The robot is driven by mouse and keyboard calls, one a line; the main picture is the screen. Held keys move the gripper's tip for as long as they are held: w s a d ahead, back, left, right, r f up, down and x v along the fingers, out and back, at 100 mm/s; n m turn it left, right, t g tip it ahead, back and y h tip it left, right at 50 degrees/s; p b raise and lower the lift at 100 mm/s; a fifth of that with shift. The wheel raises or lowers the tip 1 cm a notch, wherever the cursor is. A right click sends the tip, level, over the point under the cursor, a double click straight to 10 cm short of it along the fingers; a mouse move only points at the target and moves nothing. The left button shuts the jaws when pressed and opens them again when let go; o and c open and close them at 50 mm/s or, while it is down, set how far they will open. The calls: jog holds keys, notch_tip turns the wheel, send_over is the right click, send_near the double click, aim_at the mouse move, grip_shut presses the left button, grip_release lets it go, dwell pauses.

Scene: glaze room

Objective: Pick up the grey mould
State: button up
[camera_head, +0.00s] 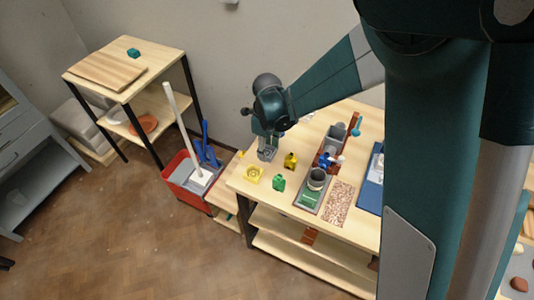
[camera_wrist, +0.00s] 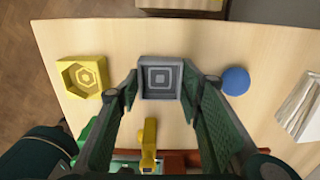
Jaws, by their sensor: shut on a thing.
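The grey mould (camera_wrist: 160,77), a square block with nested square grooves in its face, sits between my fingertips in the wrist view. My gripper (camera_wrist: 160,88) is shut on its left and right sides. In the head view my gripper (camera_head: 267,143) is at the left part of the worktable, with the grey mould (camera_head: 266,154) at its tips. I cannot tell whether the mould touches the tabletop or is just above it.
A yellow mould (camera_wrist: 82,76) lies left of the grey one, a blue disc (camera_wrist: 236,80) right. A yellow piece (camera_head: 290,160) and a green piece (camera_head: 278,183) stand nearby on the table (camera_head: 242,184). A red bin (camera_head: 190,185) with a broom is beside the table.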

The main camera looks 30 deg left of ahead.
jog(key=shift+r, duration=0.1)
notch_tip(320, 180, up, 10)
jog(key=shift+p, duration=0.3)
dwell(0.6)
dwell(0.5)
